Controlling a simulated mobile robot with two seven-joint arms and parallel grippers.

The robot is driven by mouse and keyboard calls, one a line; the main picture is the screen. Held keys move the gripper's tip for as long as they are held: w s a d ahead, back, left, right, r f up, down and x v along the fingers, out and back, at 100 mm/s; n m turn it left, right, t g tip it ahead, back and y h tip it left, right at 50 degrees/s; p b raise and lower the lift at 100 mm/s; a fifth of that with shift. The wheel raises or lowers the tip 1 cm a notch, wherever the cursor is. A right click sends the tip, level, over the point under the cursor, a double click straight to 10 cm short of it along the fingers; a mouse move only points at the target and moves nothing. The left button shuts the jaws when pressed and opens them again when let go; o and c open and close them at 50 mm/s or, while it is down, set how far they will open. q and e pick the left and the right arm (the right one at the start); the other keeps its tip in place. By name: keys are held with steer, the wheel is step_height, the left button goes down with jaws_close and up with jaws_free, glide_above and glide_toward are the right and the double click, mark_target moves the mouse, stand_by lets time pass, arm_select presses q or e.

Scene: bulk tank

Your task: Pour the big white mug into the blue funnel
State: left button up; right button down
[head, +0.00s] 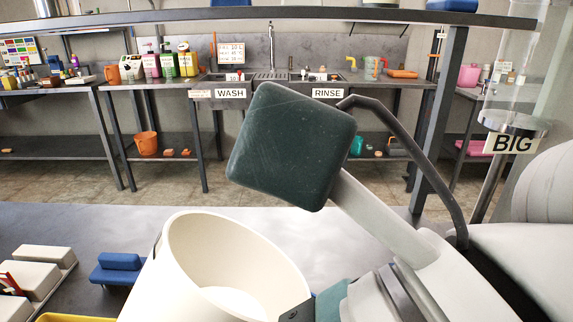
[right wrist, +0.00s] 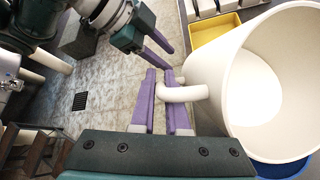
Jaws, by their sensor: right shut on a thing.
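The big white mug (head: 185,265) is large in the lower middle of the head view, its mouth leaning toward the right. It also fills the right side of the right wrist view (right wrist: 212,85), where a pale round surface shows inside; I cannot tell liquid from bottom. My right gripper (right wrist: 165,88) is shut on the mug's handle (right wrist: 182,94), its purple fingers on both sides. My left gripper (right wrist: 158,45) shows at the top of the right wrist view, apart from the mug; its opening is unclear. A blue rim (right wrist: 285,171) shows below the mug, perhaps the blue funnel, mostly hidden.
A yellow tray (right wrist: 215,29) lies beyond the mug. Blue blocks (head: 120,273) and pale boxes (head: 38,279) sit at the left of the dark table (head: 90,222). A BIG sign (head: 512,143) hangs at the right. Wash and rinse sinks (head: 232,77) stand across the floor.

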steer(key=shift+r, duration=0.15)
arm_select(q)
steer(key=shift+w+a+f, duration=0.2)
steer(key=shift+a+f, duration=0.2)
steer(key=shift+a, duration=0.05)
arm_select(e)
steer(key=shift+w+a+r+n+g+y, duration=0.15)
steer(key=shift+n+g+y, duration=0.1)
steer(key=shift+n, duration=0.2)
steer(key=shift+w+a+f+n+g+y, duration=0.15)
steer(key=shift+n+g, duration=0.1)
steer(key=shift+n, duration=0.2)
arm_select(q)
steer(key=shift+s+d+f+b, duration=0.15)
steer(key=shift+d+f+b, duration=0.3)
steer(key=shift+f+b, duration=0.2)
arm_select(e)
steer(key=shift+s+d+n+y, duration=0.2)
steer(key=shift+d+n+y, duration=0.1)
steer(key=shift+d+n, duration=0.1)
arm_select(q)
steer(key=shift+a+f+b, duration=0.1)
steer(key=shift+f+b, duration=0.4)
steer(key=shift+b, duration=0.1)
arm_select(e)
steer(key=shift+d+r+g, duration=0.1)
steer(key=shift+g, duration=0.3)
